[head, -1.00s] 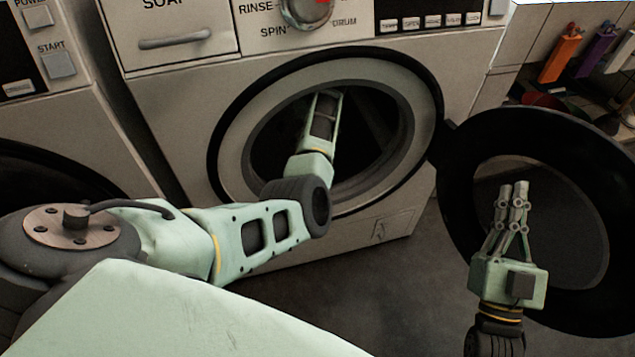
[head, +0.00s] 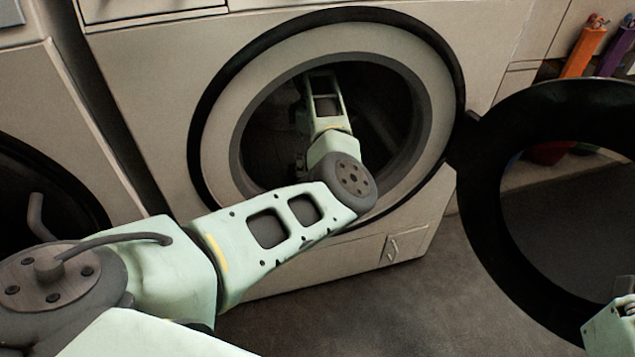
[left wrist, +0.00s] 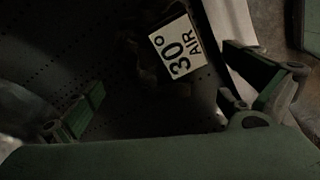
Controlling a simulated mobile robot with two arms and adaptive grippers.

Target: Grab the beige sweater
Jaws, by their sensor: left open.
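My left arm reaches through the open round door of the washer (head: 215,130), and its gripper is in the dark drum, mostly hidden in the head view. In the left wrist view my left gripper (left wrist: 165,72) is open, with its two green fingers wide apart. I cannot make out a beige sweater for certain. A pale strip (left wrist: 240,45) lies by the right finger; I cannot tell if it is cloth. Only part of my right gripper (head: 612,328) shows at the lower right; its fingers are out of view.
The black washer door (head: 480,185) stands swung open to the right. The perforated drum wall (left wrist: 60,50) surrounds the left gripper. Another machine (head: 40,110) stands at the left. Orange (head: 582,52) and purple (head: 615,50) items stand at the back right. The floor (head: 410,305) in front is clear.

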